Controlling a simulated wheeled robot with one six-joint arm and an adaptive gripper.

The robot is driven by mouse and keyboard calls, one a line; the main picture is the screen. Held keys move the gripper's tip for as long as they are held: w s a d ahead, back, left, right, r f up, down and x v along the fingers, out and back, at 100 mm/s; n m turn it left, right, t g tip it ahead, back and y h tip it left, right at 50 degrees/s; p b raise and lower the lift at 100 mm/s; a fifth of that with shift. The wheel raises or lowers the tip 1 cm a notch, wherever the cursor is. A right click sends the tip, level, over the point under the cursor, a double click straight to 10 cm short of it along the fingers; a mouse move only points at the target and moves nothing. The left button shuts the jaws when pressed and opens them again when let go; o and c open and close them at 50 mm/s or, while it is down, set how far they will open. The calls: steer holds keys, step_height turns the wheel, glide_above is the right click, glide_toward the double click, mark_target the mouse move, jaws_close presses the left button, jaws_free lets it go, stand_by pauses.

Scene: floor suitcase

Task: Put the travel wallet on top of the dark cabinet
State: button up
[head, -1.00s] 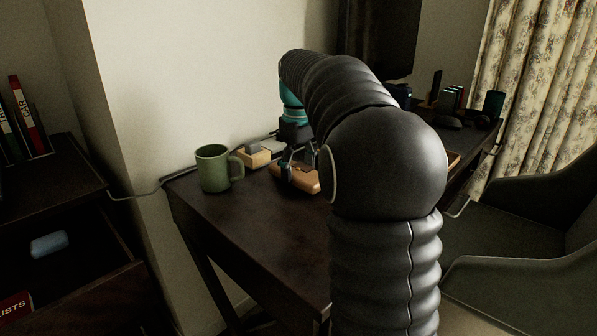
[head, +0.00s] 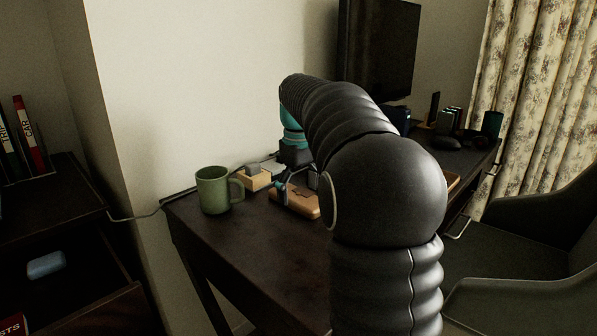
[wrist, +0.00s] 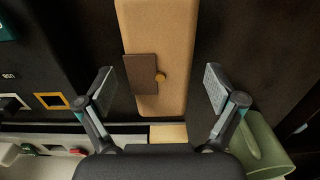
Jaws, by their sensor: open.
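The tan travel wallet (head: 303,203), with a dark brown flap and a round button, lies on the dark desk (head: 245,240), partly hidden by my arm. In the wrist view the wallet (wrist: 165,25) runs up between the spread fingers of my gripper (wrist: 159,88), with a gap on each side. My gripper (head: 292,188) is open at the wallet; I cannot tell whether a finger touches it. The dark cabinet (head: 70,196) stands at the left, with books on top and an open drawer below.
A green mug (head: 213,190) stands left of the wallet, close to my gripper. A small light wooden box (head: 255,179) sits behind it. A cable runs along the wall. A chair (head: 530,250) is at the right. The front of the desk is clear.

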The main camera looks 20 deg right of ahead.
step_height(320, 180, up, 10)
steer(key=p, duration=0.1)
steer(key=shift+f, duration=0.2)
steer(key=shift+o, duration=0.5)
steer(key=shift+r, duration=0.85)
steer(key=b, duration=0.5)
glide_above(297, 192)
step_height(297, 192, down, 7)
steer(key=shift+s+r, duration=0.1)
steer(key=f+b, duration=0.1)
steer(key=f, duration=0.1)
steer(key=s+f+b, duration=0.1)
steer(key=f, duration=0.1)
steer(key=shift+s+a+f, duration=0.1)
steer(key=shift+a+f, duration=0.1)
steer(key=shift+f, duration=0.45)
